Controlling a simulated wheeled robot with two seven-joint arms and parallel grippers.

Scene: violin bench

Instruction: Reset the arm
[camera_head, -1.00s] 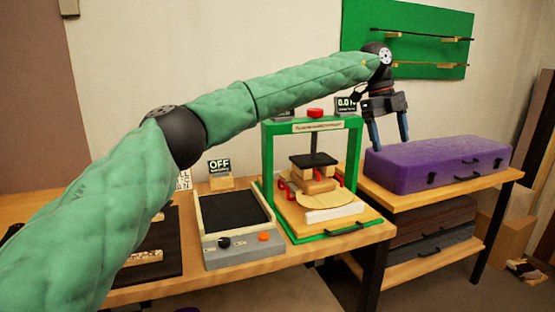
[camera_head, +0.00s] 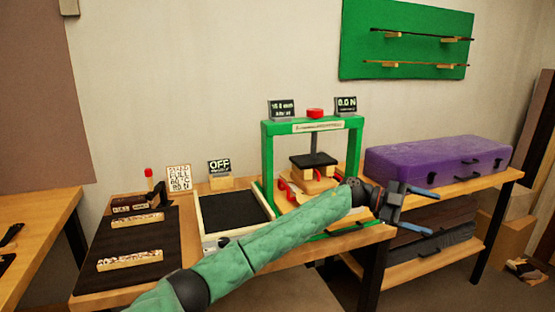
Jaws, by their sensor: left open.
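My left arm, in a green padded sleeve, reaches in from the bottom left across the front of the bench. My left gripper (camera_head: 418,208) is at its end, in front of the gap between the green press and the purple case. Its two blue fingers are spread apart with nothing between them. My right gripper is not in view.
The green press (camera_head: 268,160) stands on the wooden bench, partly hidden by my arm. The purple case (camera_head: 432,161) lies on the right shelf. A black-topped hot plate (camera_head: 232,212) and a dark mat (camera_head: 120,238) are at left. Bows hang on the green board (camera_head: 362,45).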

